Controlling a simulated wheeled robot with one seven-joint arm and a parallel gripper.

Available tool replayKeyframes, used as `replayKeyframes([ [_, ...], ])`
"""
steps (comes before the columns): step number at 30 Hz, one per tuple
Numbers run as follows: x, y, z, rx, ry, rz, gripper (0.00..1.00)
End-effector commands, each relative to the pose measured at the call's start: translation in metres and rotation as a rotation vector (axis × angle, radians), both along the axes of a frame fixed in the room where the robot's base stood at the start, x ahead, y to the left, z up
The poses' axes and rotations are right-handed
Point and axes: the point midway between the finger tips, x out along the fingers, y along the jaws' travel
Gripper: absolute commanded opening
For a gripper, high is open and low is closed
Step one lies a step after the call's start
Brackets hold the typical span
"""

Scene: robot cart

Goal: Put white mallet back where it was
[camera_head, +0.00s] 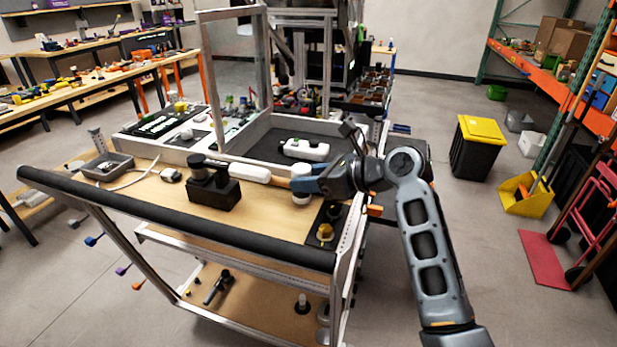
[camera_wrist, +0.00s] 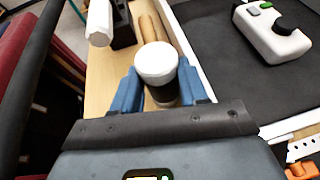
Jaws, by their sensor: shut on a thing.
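The white mallet has a dark head with white ends and a wooden handle. In the wrist view its head (camera_wrist: 158,68) is between the blue fingers of my gripper (camera_wrist: 157,82), and its handle (camera_wrist: 149,30) extends away from me. In the head view my gripper (camera_head: 306,184) is shut on the mallet over the right part of the wooden cart top (camera_head: 262,216). The mallet's lower white end (camera_head: 302,198) shows below the fingers, with the handle pointing left. I cannot tell whether the mallet touches the top.
A dark tray behind holds a white device (camera_head: 303,150). A grey bin (camera_head: 108,166) is far left. The front wood is clear.

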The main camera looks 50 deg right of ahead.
Motion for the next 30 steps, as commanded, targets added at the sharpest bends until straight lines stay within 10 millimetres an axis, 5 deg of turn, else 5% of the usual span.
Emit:
replayKeyframes([
  [18, 0.0, 0.0, -0.01, 0.0, -0.002, 0.001, 0.0],
  [19, 0.0, 0.0, -0.01, -0.001, -0.002, 0.0, 0.46],
  [27, 0.0, -0.001, -0.01, -0.001, -0.001, -0.002, 0.72],
  [30, 0.0, -0.002, -0.01, -0.001, -0.001, -0.004, 0.73],
])
